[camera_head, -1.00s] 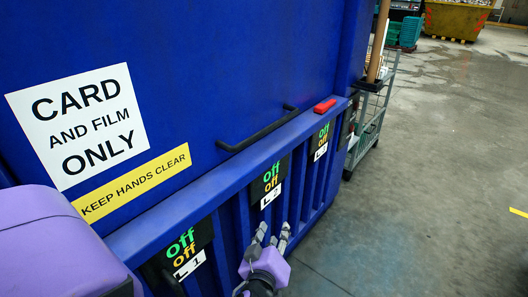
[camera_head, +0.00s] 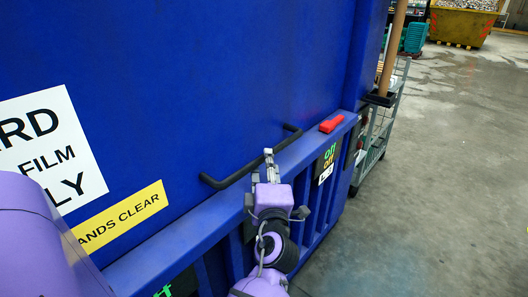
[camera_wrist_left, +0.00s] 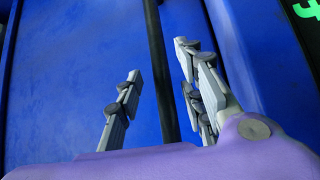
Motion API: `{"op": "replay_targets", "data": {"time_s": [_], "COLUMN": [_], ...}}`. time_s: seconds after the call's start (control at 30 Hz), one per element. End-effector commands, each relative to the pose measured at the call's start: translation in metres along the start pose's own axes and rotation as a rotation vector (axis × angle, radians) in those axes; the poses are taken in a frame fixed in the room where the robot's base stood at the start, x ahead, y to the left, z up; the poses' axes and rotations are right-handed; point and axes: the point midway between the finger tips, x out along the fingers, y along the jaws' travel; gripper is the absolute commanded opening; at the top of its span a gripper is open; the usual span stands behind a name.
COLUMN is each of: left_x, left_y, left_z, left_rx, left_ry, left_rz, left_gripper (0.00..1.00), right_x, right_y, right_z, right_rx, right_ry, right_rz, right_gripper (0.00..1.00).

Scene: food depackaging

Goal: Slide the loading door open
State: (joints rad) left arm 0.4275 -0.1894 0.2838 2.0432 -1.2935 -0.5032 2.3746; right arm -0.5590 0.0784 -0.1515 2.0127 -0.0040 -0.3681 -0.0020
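The loading door (camera_head: 220,80) is a large flat blue panel filling the upper left of the head view. A black bar handle (camera_head: 218,182) runs along its lower part. My left gripper (camera_head: 263,168) is at the handle, near its middle and right part, and covers some of it. In the left wrist view the fingers of the left gripper (camera_wrist_left: 158,62) are apart, and the black handle (camera_wrist_left: 155,35) passes through the gap between them. I cannot tell whether either finger touches it. My right gripper is in neither view.
A blue ledge with ribs runs below the door. A red block (camera_head: 332,123) lies on it, right of the handle. A display panel (camera_head: 326,160) hangs on its front. A wire trolley (camera_head: 378,135) stands at the right end.

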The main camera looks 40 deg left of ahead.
Motion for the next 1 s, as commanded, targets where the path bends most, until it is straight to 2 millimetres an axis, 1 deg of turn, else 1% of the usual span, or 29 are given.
{"op": "replay_targets", "data": {"time_s": [0.03, 0.2, 0.33, 0.57, 0.83, 0.87, 1.0], "left_x": [0.01, 0.029, 0.035, 0.035, 0.035, 0.035, 0.035], "left_y": [0.007, 0.004, 0.001, -0.001, -0.001, -0.001, -0.001], "left_z": [-0.001, 0.0, -0.001, 0.0, 0.0, 0.0, 0.0], "left_rx": [0.0, 0.0, 0.001, 0.001, 0.001, 0.001, 0.001], "left_ry": [0.001, 0.0, 0.0, 0.0, -0.001, -0.001, -0.001], "left_rz": [0.006, 0.003, 0.0, -0.002, -0.001, -0.001, -0.001], "left_gripper": [0.36, 0.36, 0.36, 0.36, 0.01, 0.0, 0.0], "right_x": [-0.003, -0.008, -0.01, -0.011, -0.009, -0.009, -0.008], "right_y": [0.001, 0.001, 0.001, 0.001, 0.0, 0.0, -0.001], "right_z": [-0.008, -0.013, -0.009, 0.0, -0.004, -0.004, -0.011], "right_rx": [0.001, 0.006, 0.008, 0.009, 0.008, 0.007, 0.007], "right_ry": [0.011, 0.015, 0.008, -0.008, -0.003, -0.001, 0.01], "right_rz": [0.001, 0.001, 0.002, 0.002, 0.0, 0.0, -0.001], "right_gripper": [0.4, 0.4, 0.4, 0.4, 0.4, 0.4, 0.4]}}
